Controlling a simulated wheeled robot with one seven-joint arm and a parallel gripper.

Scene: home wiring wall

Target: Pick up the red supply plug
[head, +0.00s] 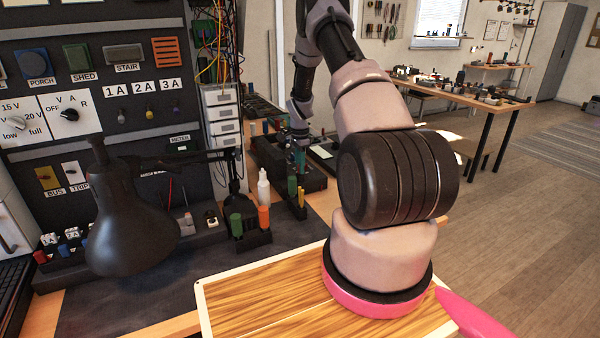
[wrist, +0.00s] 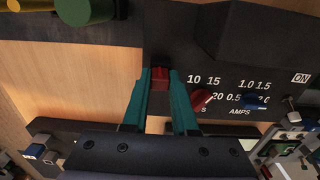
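A red block-shaped plug (wrist: 160,77) shows between my gripper's two teal fingertips (wrist: 160,74) in the wrist view. It fills the narrow gap, and the fingers press close on both its sides. The fingers hide part of it, so I cannot tell how deep it sits in the dark housing. In the head view my gripper (head: 299,160) points down at the dark unit on the bench, far beyond the lamp; the plug is too small to make out there.
A red knob (wrist: 202,98) and a blue knob (wrist: 254,101) sit on the AMPS panel right of the fingers. A green cylinder (wrist: 88,10) is at upper left. In the head view, a black lamp (head: 130,220) and a holder with a green and an orange item (head: 250,240) stand nearer.

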